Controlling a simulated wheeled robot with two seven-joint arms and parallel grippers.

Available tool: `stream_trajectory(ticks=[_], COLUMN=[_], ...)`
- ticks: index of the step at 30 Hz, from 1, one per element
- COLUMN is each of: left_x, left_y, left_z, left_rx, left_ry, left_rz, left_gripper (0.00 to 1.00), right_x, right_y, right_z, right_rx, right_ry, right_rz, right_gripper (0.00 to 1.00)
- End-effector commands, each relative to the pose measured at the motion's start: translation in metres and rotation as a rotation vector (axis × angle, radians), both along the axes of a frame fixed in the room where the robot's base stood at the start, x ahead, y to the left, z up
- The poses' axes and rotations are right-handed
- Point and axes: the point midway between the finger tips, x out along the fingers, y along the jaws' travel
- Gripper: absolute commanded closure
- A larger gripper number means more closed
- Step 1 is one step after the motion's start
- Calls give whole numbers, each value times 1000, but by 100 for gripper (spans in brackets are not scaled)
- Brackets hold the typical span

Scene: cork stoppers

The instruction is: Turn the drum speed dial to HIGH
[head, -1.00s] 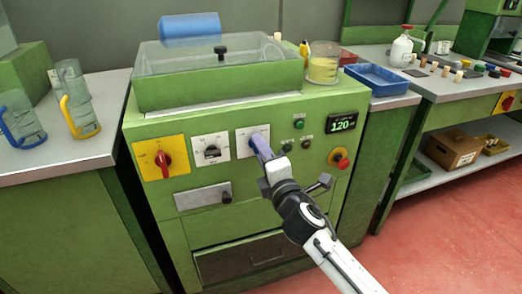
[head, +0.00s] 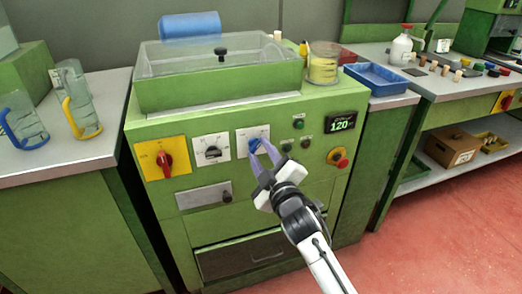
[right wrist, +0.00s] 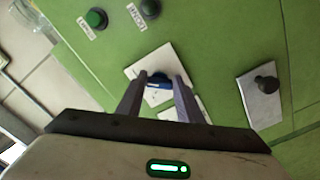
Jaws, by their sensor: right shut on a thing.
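The green machine (head: 180,225) has a front panel with two dials on white plates. The right one is a blue dial (head: 254,145), which also shows in the right wrist view (right wrist: 157,92). The left one is a black dial (head: 212,153). The plate markings are too small to read. My right gripper (head: 262,146) has its two fingers on either side of the blue dial, shut on it; the right wrist view shows the dial between the fingertips (right wrist: 158,86). My left gripper is not in view.
A red switch on a yellow plate (head: 165,160) sits left of the dials. Right are green and black buttons (head: 298,124), a display reading 120 (head: 342,123) and a red stop button (head: 341,163). Below is a grey plate with a dark knob (head: 227,197).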

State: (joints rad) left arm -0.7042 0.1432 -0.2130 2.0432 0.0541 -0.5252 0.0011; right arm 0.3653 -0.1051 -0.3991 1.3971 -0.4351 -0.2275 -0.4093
Motion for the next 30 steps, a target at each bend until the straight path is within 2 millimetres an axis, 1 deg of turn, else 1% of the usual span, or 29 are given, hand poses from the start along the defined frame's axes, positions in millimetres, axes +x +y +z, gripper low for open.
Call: stream_trajectory(ticks=[3, 9, 24, 25, 27, 28, 30], left_x=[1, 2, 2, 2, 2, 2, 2], left_y=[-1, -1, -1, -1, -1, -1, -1], left_z=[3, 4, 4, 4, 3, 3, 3], left_rx=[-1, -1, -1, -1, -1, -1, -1], left_ry=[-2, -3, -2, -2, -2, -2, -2], left_rz=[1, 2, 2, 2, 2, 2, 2], left_gripper=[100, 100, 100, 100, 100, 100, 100], right_x=[-1, 0, -1, -1, -1, 0, 0], right_y=[1, 1, 1, 1, 1, 1, 1], right_z=[-1, -2, -2, -2, -2, -2, -2], right_rx=[49, 95, 112, 111, 111, 110, 109], right_ry=[20, 34, 39, 38, 38, 38, 38], right_rz=[0, 0, 0, 0, 0, 0, 0], right_gripper=[90, 90, 90, 62, 50, 48, 48])
